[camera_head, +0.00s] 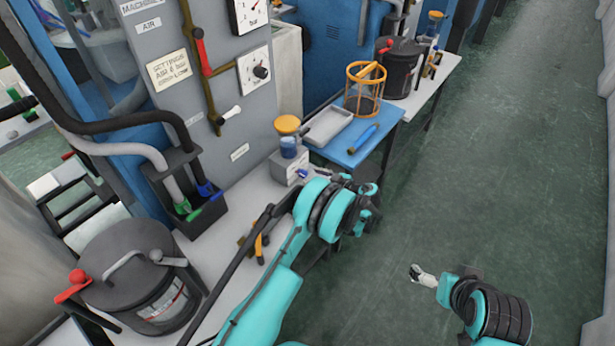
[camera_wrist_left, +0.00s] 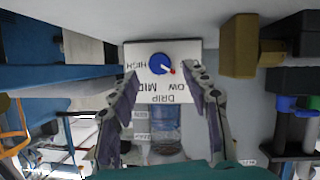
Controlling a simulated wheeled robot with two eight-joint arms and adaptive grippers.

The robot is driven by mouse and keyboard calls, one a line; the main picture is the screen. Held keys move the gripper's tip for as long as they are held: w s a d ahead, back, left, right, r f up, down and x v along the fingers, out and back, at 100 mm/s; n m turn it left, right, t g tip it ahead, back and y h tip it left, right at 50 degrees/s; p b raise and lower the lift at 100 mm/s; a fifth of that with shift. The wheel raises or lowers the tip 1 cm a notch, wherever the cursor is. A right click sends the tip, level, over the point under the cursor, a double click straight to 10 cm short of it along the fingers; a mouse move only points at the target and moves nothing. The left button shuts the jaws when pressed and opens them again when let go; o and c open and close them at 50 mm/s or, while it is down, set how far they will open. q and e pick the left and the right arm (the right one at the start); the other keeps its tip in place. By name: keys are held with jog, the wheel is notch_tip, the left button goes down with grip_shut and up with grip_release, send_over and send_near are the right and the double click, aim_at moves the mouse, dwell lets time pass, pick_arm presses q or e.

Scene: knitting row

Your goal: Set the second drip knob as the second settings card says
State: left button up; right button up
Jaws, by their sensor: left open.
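The drip box (camera_wrist_left: 135,65) has a blue knob (camera_wrist_left: 159,63) with a red-tipped pointer and the words HIGH, MID, LOW and DRIP, upside down in the left wrist view. The red tip points down and right, toward LOW. My left gripper (camera_wrist_left: 163,72) is open, its fingers on either side of the knob's face; contact cannot be told. In the head view the box (camera_head: 284,170) stands on the bench beyond my left wrist. A cream settings card (camera_head: 168,70) is on the grey panel; its small print is hard to read. My right gripper (camera_head: 424,276) hangs over the floor.
A dark lidded pot (camera_head: 140,275) is at left. The green floor at right is clear.

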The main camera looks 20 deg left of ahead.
aim_at(306, 174)
pick_arm(q)
jog(key=b+x, duration=0.1)
jog(key=x, duration=0.3)
jog(key=shift+w+a+f, duration=0.1)
jog(key=shift+a, duration=0.1)
grip_shut()
jog(key=m+g+y, duration=0.1)
jog(key=m+g, duration=0.1)
jog(key=m, duration=0.1)
jog(key=shift+w+d, duration=0.1)
grip_release()
